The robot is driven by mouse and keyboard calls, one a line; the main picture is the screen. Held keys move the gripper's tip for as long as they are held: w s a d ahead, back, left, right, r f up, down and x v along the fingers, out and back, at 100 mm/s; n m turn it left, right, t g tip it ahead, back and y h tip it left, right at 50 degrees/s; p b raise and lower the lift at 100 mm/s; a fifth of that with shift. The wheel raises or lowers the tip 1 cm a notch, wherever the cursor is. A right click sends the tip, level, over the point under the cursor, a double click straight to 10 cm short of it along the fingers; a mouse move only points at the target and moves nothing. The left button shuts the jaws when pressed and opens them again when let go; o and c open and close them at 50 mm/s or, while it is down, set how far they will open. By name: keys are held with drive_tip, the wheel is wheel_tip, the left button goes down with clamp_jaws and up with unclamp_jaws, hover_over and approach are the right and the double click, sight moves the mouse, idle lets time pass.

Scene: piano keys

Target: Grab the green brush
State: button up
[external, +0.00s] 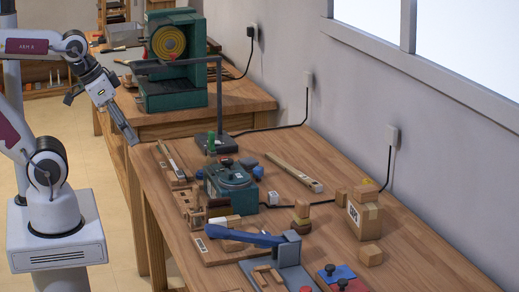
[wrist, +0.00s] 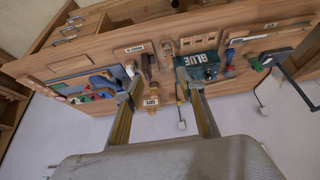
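A small upright green object (external: 211,143), possibly the green brush, stands by the dark lamp base in the external view. A small green shape also shows at the right in the wrist view (wrist: 256,65); both are too small to identify surely. My gripper (external: 126,126) hangs in the air near the left edge of the workbench, to the left of the green object and well apart from it. In the wrist view my gripper (wrist: 158,77) has its two fingers spread with nothing held between them.
A teal box (external: 231,180) stands mid-bench. A dark lamp post (external: 219,100) rises behind the green object. A blue-handled tool (external: 235,234), small wooden blocks and a cardboard box (external: 363,216) occupy the near bench. A green machine (external: 175,60) stands on the far bench.

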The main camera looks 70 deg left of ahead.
drive_tip(key=w+a+n+t+y, duration=0.2)
drive_tip(key=w+a+t+y, duration=0.25)
drive_tip(key=w+a, duration=2.15)
drive_tip(key=t+h, duration=0.3)
approach(209, 136)
drive_tip(key=x, duration=0.3)
drive_tip(key=shift+s+f+m, duration=0.1)
drive_tip(key=shift+f+m, duration=0.05)
drive_tip(key=shift+m, duration=0.15)
drive_tip(key=shift+x, duration=1.35)
drive_tip(key=shift+w, duration=0.2)
